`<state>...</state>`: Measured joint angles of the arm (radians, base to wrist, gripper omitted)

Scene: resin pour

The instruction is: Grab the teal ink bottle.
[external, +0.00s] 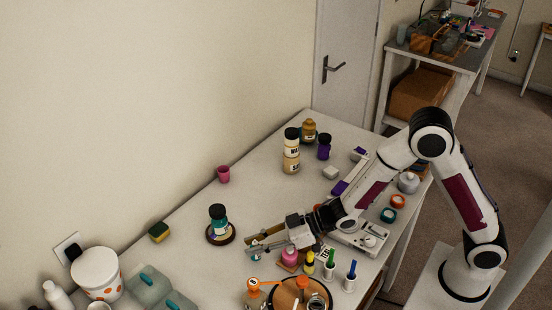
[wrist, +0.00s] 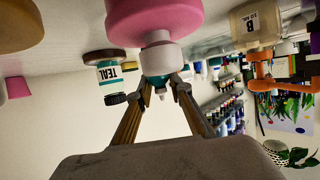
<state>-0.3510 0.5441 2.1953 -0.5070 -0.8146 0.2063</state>
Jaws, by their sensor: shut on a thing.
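My gripper (external: 252,249) is low over the table's front part, and its two fingers also show in the wrist view (wrist: 161,92). It is shut on a small teal bottle, which matches the teal ink bottle. In the wrist view its teal body (wrist: 158,74) is mostly hidden behind a pink bottle (wrist: 152,20) with a white cap. I cannot tell whether it touches the table. A separate dark-capped jar labelled TEAL (external: 218,217) stands on a brown round coaster (external: 231,238), left of the fingers. That jar also shows in the wrist view (wrist: 109,75).
The pink bottle stands close beside my gripper in the external view (external: 289,257). Yellow (external: 310,264), green (external: 330,260) and blue (external: 351,275) bottles stand to its right. A round tray (external: 274,296) with items is in front. The table behind the coaster is fairly clear.

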